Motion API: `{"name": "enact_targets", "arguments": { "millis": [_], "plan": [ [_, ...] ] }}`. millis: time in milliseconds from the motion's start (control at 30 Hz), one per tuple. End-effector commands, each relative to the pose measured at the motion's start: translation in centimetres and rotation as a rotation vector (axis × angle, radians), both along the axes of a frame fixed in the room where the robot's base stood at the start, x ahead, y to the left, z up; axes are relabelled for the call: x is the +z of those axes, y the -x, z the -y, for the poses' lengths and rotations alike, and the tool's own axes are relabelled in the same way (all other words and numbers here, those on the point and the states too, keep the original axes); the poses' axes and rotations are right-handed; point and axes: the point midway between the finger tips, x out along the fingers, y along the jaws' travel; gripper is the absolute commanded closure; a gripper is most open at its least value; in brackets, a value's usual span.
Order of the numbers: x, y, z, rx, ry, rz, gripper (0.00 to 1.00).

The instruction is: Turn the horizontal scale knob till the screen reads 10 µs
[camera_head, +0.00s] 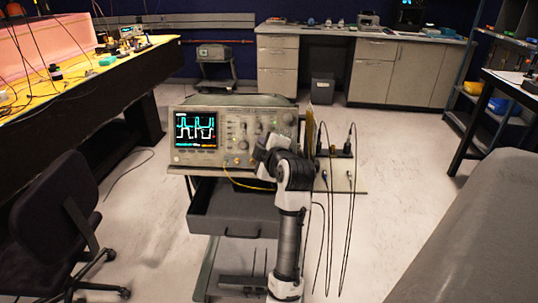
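The oscilloscope (226,112) stands on a cart in the middle of the head view, facing me. Its lit screen (196,131) shows cyan and white traces; its text is too small to read. Several small knobs (243,128) are on the panel right of the screen. I cannot tell which is the horizontal scale knob, and my arm covers the panel's lower right. My gripper (262,153) is at that lower right part, close in front of the panel. Its fingers are not clearly visible, so I cannot tell whether it is open or touching a knob.
The cart has an open dark drawer (234,209) below the oscilloscope. A yellow cable (240,184) loops from the front panel. Black cables (350,200) hang at the cart's right. A black chair (62,222) stands at left, a grey surface (480,240) at right. Floor between is clear.

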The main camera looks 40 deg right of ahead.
Motion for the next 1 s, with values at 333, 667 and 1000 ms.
{"name": "enact_targets", "arguments": {
  "millis": [333,667,1000],
  "plan": [
    [1.9,6.7,-2.3,-0.004,0.004,0.002,0.71],
    [3.4,11.2,-4.1,-0.002,0.001,0.001,0.71],
    [3.6,11.7,-4.3,-0.001,-0.001,0.0,0.71]
  ]
}}
